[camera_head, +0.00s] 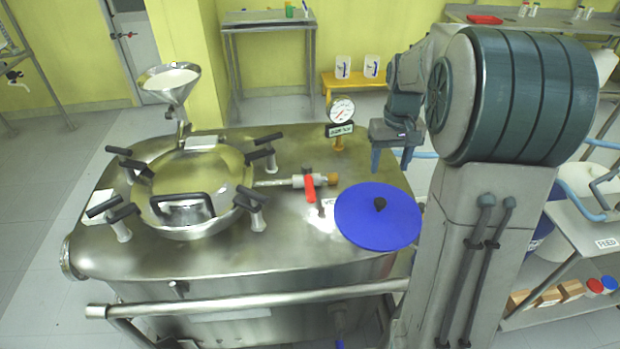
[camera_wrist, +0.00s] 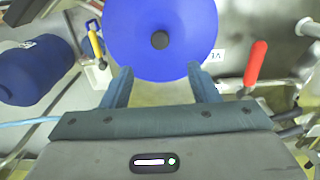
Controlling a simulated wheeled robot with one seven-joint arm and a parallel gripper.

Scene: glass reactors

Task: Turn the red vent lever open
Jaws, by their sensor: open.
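The red vent lever (camera_head: 309,188) sits on a small pipe valve (camera_head: 305,181) on top of the steel reactor (camera_head: 290,235), between the round hatch and the blue disc. In the wrist view the red lever (camera_wrist: 255,63) is at the right, beyond my right finger. My gripper (camera_head: 390,160) is above the reactor top, to the right of the lever and apart from it. In the wrist view my gripper (camera_wrist: 160,80) is open and empty, its fingers pointing toward the blue disc.
A blue disc with a black knob (camera_head: 378,215) lies on the reactor's right side. A pressure gauge (camera_head: 341,109) stands behind the valve. A round hatch with black-handled clamps (camera_head: 205,165) and a steel funnel (camera_head: 170,83) are at the left. A blue drum (camera_wrist: 38,70) shows in the wrist view.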

